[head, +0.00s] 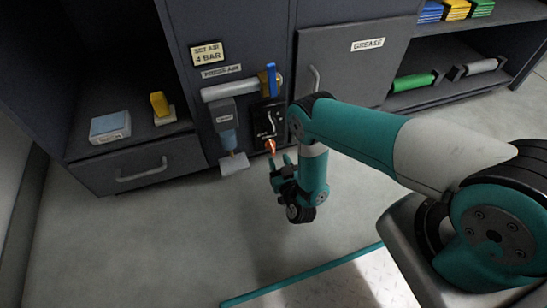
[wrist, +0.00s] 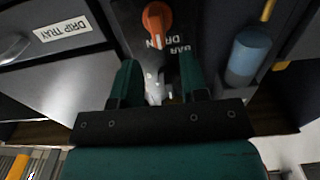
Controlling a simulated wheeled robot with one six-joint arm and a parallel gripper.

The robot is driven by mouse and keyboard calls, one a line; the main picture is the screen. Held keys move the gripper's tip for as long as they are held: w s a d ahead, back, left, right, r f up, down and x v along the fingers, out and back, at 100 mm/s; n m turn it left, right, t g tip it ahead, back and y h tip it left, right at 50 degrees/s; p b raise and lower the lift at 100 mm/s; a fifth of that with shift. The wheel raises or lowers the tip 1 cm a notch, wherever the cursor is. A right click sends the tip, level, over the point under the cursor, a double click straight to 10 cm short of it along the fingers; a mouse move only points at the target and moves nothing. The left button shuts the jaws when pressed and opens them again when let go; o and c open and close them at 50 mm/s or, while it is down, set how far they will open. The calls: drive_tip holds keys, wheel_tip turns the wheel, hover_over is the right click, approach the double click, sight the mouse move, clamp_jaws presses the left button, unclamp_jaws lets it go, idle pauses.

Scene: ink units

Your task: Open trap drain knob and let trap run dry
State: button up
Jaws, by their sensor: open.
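An orange knob (head: 270,146) sits at the lower end of a black panel (head: 268,118) on the cabinet front. It also shows in the wrist view, where the knob (wrist: 156,18) has a white mark and partly hidden lettering beside it. Left of the panel in the head view hangs the trap, a grey body (head: 224,115) with a blue bowl (head: 228,140); the blue bowl (wrist: 249,58) is at the right in the wrist view. My gripper (head: 281,165) is open and empty, just below the knob and apart from it. Its fingers (wrist: 158,78) point toward the panel.
A pale tray (head: 234,163) lies below the trap. A silver pipe (head: 229,89) with a blue lever (head: 271,80) runs above. A sign (head: 208,53) reads 4 BAR. A drawer (head: 145,165) is at left, a GREASE door (head: 345,65) at right. The floor in front is clear.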

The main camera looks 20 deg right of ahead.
sight(274, 150)
drive_tip(key=w+b, duration=0.1)
drive_tip(key=w, duration=0.3)
drive_tip(key=shift+w+f+b, duration=0.15)
drive_tip(key=shift+w+b, duration=0.1)
drive_tip(key=shift+b, duration=0.1)
drive_tip(key=shift+w+r, duration=0.2)
drive_tip(key=shift+w, duration=0.35)
clamp_jaws()
